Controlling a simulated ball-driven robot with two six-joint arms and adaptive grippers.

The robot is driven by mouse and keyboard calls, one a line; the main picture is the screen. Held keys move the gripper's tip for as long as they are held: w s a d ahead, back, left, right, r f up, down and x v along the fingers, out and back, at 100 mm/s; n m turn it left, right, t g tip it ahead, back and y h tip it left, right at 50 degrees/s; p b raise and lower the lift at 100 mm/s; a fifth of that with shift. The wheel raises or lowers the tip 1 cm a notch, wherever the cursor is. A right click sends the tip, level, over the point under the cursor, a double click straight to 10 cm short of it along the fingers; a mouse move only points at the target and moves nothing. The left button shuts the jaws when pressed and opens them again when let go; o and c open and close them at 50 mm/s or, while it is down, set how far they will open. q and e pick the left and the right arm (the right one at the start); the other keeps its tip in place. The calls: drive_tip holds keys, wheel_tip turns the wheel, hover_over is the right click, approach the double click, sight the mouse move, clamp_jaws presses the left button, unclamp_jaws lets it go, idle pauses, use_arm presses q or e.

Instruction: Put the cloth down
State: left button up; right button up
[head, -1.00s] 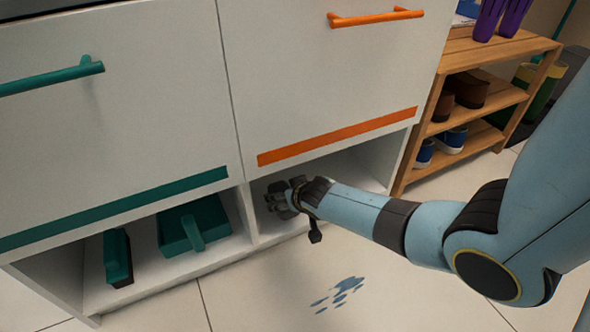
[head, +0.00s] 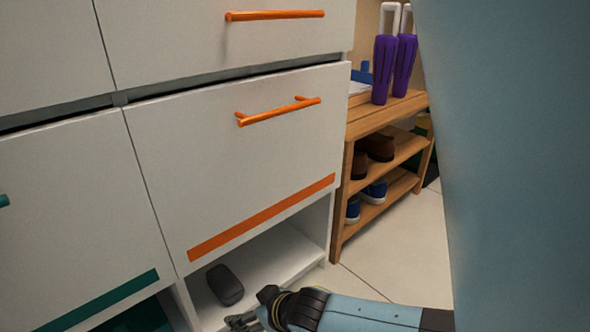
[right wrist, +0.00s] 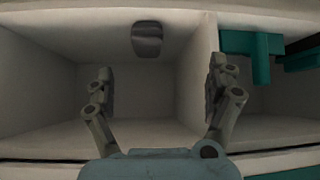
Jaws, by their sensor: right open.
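A dark grey, rounded, pad-like thing (head: 225,284) lies on the floor of the open compartment under the orange-handled drawer. It may be the cloth, but I cannot tell for sure. It also shows at the top middle of the right wrist view (right wrist: 147,39). My right gripper (head: 243,322) is low at the compartment's front, close to the grey thing but apart from it. In the right wrist view its two fingers (right wrist: 161,72) are spread wide with nothing between them. My left gripper is not in view.
The white drawer front (head: 240,160) with its orange handle (head: 278,112) overhangs the compartment. A divider (right wrist: 202,75) separates it from a compartment with teal things (right wrist: 247,52). A wooden shoe rack (head: 338,210) stands to the right. My arm hides the far right.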

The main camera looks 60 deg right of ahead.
drive_tip(key=s+a+r+n, duration=0.1)
drive_tip(key=s+a+r, duration=0.1)
drive_tip(key=s+r, duration=0.5)
drive_tip(key=s+a+r+n+y, duration=0.1)
drive_tip(key=s+a+r, duration=0.2)
drive_tip(key=s+r, duration=0.5)
drive_tip(key=shift+s+a+n+t+y, duration=0.15)
drive_tip(key=shift+a+n+t+y, duration=0.15)
drive_tip(key=shift+t, duration=0.1)
drive_tip(key=shift+d, duration=0.1)
